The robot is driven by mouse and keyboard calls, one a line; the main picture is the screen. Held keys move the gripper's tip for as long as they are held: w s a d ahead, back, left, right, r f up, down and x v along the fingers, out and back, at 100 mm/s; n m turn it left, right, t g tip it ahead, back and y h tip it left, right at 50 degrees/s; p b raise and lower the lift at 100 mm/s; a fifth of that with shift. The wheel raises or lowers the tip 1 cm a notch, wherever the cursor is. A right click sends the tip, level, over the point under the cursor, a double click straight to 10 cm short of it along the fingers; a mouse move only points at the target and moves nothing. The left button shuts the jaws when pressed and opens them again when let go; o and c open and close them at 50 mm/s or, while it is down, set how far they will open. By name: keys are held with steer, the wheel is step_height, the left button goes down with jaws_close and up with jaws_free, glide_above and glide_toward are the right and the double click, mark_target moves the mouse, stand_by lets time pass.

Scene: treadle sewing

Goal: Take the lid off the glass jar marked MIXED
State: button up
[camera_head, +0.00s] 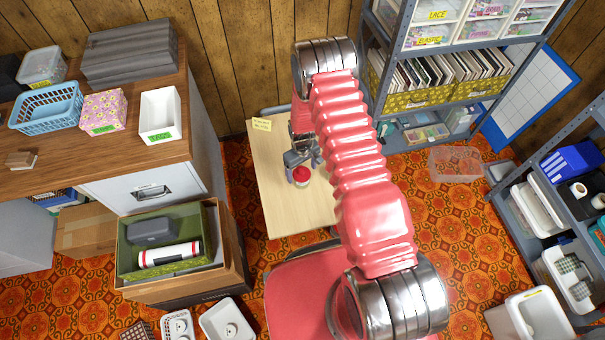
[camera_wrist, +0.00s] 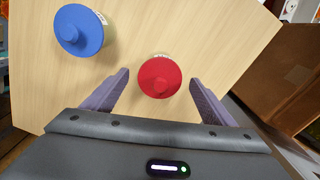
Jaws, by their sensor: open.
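A jar with a round red knobbed lid (camera_wrist: 159,78) stands on a pale wooden table (camera_wrist: 215,30). The red lid also shows in the head view (camera_head: 301,175). A second jar with a blue knobbed lid (camera_wrist: 79,31) stands to its left in the wrist view; I cannot make it out in the head view. Both lids are on. The jar bodies are mostly hidden under the lids, and I cannot read any marking on them. My gripper (camera_wrist: 158,80) is open above the table, with its two fingers on either side of the red lid and apart from it.
A yellow note (camera_head: 261,124) lies at the table's back left. A red chair (camera_head: 300,290) stands at the table's front. A desk with baskets and boxes (camera_head: 100,165) is on the left. Shelving (camera_head: 440,100) stands at the back right. Patterned floor lies open right of the table.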

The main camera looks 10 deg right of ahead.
mark_target(302, 171)
steer(key=shift+c, duration=0.4)
steer(key=c, duration=1)
steer(key=shift+r, duration=5)
